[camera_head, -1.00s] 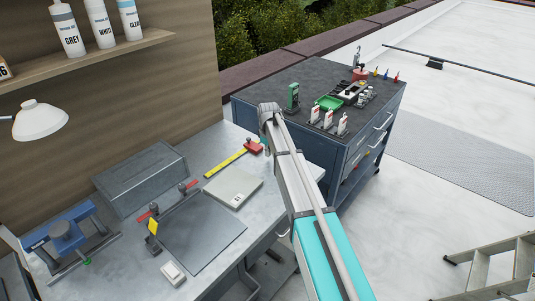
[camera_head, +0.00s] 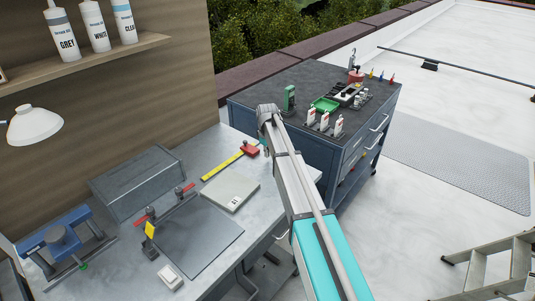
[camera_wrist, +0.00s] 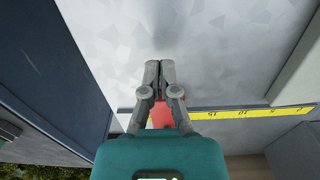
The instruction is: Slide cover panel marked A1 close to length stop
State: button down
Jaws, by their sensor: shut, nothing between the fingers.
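A pale grey flat panel (camera_head: 230,194) with a small dark mark, too small to read, lies on the metal bench (camera_head: 124,255). A yellow rule (camera_head: 222,166) runs behind it, with a red block (camera_head: 250,149), seemingly the length stop, at its right end. In the wrist view the red stop (camera_wrist: 161,116) shows between my finger links, beside the yellow rule (camera_wrist: 245,114). A pale panel edge (camera_wrist: 301,75) shows at the right. My gripper (camera_wrist: 160,64) is shut and empty over bare bench, left of the panel there. In the head view my arm mostly hides it.
A dark mat (camera_head: 199,240) with red-marked clamps lies left of the panel. A grey box (camera_head: 137,183), a blue tool (camera_head: 62,244) and a lamp (camera_head: 35,124) are farther left. A dark cart (camera_head: 300,130) with bottles and trays stands beyond my arm.

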jog(key=shift+w+d, duration=0.2)
jog(key=shift+w, duration=0.05)
jog(key=shift+w+d, duration=1.65)
jog(key=shift+w, duration=0.15)
jog(key=shift+w+d, duration=0.25)
jog(key=shift+w+d, duration=0.95)
jog(key=shift+w, duration=0.05)
jog(key=shift+w+d, duration=0.45)
jog(key=shift+w, duration=0.1)
jog(key=shift+w+d, duration=0.2)
jog(key=shift+d, duration=0.05)
jog(key=shift+w+d, duration=0.35)
dwell(0.7)
jog(key=shift+w+d, duration=0.2)
jog(key=shift+w, duration=0.05)
jog(key=shift+w+d, duration=0.5)
jog(key=shift+w, duration=0.05)
